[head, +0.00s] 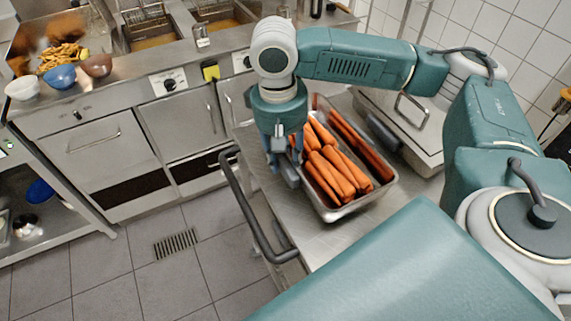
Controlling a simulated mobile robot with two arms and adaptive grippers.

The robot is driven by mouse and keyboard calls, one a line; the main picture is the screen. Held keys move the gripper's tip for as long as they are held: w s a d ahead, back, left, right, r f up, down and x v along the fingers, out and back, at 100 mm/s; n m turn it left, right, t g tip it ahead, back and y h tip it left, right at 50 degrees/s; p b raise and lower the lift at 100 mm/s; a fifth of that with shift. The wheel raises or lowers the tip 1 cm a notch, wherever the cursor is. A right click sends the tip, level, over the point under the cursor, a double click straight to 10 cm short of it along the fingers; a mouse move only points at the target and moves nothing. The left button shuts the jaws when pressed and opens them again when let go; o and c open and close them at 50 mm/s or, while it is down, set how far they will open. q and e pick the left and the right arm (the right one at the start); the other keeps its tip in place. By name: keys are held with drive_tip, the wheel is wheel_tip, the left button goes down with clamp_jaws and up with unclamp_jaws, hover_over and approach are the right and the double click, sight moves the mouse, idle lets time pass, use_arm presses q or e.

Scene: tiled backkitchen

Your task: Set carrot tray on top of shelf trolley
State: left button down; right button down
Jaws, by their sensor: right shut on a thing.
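The carrot tray (352,211) is a long metal pan filled with several orange carrots (333,165). It is over the steel top of the shelf trolley (322,246), near the trolley's left edge. It looks level; I cannot tell for sure whether its bottom touches the top. My right gripper (286,168) points down at the tray's left side and is shut on its rim. The fingertips are partly hidden by the gripper body and the tray wall. My left gripper is not in view.
The trolley's dark push handle (247,212) sticks out on the left. A metal container with a lid (410,115) stands behind the tray on the right. A fryer counter (150,75) with bowls (60,76) runs along the back. The tiled floor (150,275) at the left is clear.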

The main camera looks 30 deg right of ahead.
drive_tip(key=shift+f, duration=1.35)
drive_tip(key=c, duration=1.3)
unclamp_jaws()
drive_tip(key=shift+f, duration=0.15)
drive_tip(key=shift+r, duration=0.35)
drive_tip(key=r, duration=1.1)
drive_tip(key=shift+a+r, duration=0.3)
drive_tip(key=shift+a, duration=0.1)
